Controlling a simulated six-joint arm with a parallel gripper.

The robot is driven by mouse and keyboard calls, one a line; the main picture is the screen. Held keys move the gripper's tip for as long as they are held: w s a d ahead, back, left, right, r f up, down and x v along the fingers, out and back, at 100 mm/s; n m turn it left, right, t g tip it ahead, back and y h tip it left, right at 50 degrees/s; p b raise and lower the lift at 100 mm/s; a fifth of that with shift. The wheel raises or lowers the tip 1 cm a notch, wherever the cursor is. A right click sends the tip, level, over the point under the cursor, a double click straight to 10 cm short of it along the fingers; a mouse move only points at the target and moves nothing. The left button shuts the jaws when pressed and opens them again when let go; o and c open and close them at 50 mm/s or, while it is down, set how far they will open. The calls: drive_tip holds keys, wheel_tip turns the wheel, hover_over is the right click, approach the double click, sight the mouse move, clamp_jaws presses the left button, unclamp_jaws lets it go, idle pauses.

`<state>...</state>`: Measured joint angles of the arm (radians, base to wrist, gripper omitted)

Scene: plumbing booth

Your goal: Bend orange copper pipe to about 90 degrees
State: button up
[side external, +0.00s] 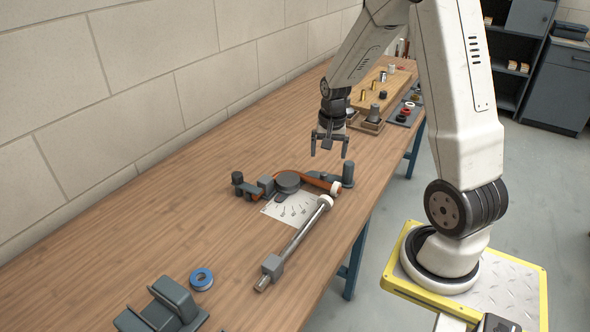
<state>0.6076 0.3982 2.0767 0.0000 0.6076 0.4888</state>
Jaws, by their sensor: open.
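The orange copper pipe (318,183) lies in a dark bench bender on the wooden table. It shows on both sides of the bender's round former (287,181), and part of it is hidden by the bender's parts. Its exact bend angle is hard to tell. My gripper (329,154) is open and empty, pointing down above the table behind the bender, apart from pipe and handle.
A printed sheet (290,209) lies under the bender. A dark post (348,173) stands at its right. A blue tape roll (201,279) and a grey fixture (162,307) are at the front. Boards with fittings (376,96) stand at the back. The table's left side is clear beside the wall.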

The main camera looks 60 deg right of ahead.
sight(350, 164)
drive_tip(key=s+d+m, duration=0.1)
drive_tip(key=d, duration=0.2)
drive_tip(key=s+d+f+m, duration=0.1)
drive_tip(key=d+m, duration=0.1)
drive_tip(key=s+d+m, duration=0.1)
drive_tip(key=d, duration=0.2)
drive_tip(key=shift+d+f, duration=0.3)
drive_tip(key=shift+d, duration=0.05)
drive_tip(key=shift+f, duration=0.2)
drive_tip(key=shift+f, duration=3.75)
drive_tip(key=c, duration=0.6)
drive_tip(key=shift+o, duration=0.2)
drive_tip(key=shift+s+a+m, duration=0.25)
drive_tip(key=shift+a+m, duration=0.15)
